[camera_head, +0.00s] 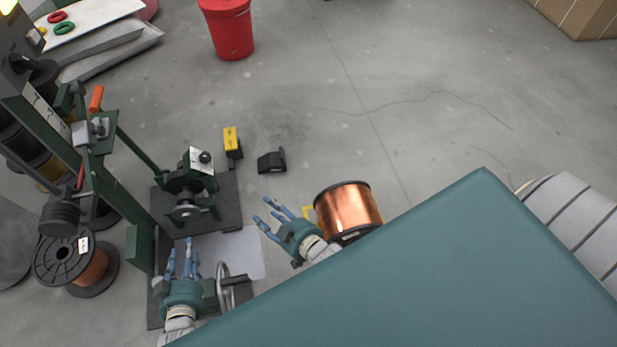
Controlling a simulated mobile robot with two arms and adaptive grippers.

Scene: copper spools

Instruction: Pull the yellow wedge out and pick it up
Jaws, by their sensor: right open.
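A copper spool (348,207) lies on the floor right of centre. A small yellow piece (308,212) shows at its left side, mostly hidden; I cannot tell whether it is a wedge or a floor mark. Another yellow block (231,139) with a black lower part stands further back on the left, and a black wedge-shaped piece (271,162) lies beside it. My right gripper (266,214) is open and empty, with its palm just left of the spool and its fingers pointing away from it. My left gripper (182,251) is further left, fingers apart, over the machine's front end.
A green machine (198,186) on a dark base stands on the left. A dark spool (64,256) lies at the far left. A red bucket (228,30) stands at the back. A teal surface (430,275) fills the lower right. The floor beyond the copper spool is clear.

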